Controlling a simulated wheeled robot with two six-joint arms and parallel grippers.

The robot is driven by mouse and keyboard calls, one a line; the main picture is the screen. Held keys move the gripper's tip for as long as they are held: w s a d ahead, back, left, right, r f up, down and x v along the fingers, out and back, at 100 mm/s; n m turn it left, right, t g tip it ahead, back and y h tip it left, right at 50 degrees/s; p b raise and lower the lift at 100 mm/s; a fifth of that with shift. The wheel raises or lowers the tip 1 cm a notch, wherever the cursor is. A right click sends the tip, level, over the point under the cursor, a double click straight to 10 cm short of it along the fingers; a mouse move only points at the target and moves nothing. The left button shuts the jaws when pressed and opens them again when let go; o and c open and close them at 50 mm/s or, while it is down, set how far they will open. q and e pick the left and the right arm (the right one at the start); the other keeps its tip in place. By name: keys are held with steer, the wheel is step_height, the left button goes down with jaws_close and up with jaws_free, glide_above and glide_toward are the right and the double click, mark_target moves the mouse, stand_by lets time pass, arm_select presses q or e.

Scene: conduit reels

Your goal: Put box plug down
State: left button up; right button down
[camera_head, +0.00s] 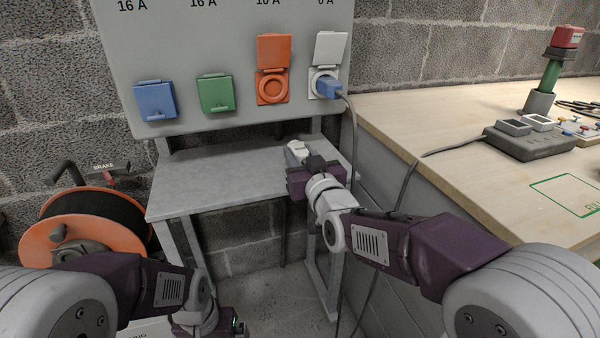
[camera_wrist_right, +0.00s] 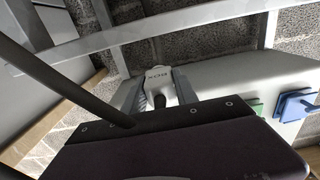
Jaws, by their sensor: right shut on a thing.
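My right gripper (camera_head: 298,160) is over the right end of the grey shelf (camera_head: 215,182) below the socket panel. It is shut on a white plug (camera_head: 297,150), which I take to be the box plug. In the right wrist view the plug (camera_wrist_right: 160,88) sits between the two grey fingers and bears dark lettering, too small to read surely. I cannot tell whether the plug touches the shelf. My left gripper (camera_head: 236,326) is low at the bottom edge; its fingers are hidden or cut off.
The panel (camera_head: 225,60) has blue (camera_head: 155,101), green (camera_head: 216,93) and orange (camera_head: 272,70) sockets. A blue plug (camera_head: 328,88) with a hanging cable is in the white socket. An orange reel (camera_head: 80,245) stands left. A wooden bench (camera_head: 460,120) is right. Most of the shelf is clear.

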steer(key=shift+f+b, duration=1.6)
steer(key=shift+f, duration=0.8)
steer(key=c, duration=0.9)
jaws_free()
steer(key=shift+c, duration=0.2)
arm_select(q)
step_height(320, 180, down, 4)
steer(key=shift+r, duration=0.1)
arm_select(e)
steer(key=shift+r, duration=0.3)
steer(key=shift+r+p, duration=0.5)
steer(key=shift+p, duration=0.3)
arm_select(q)
steer(key=shift+r, duration=0.85)
arm_select(e)
steer(key=v, duration=1.2)
steer(key=shift+f, duration=0.15)
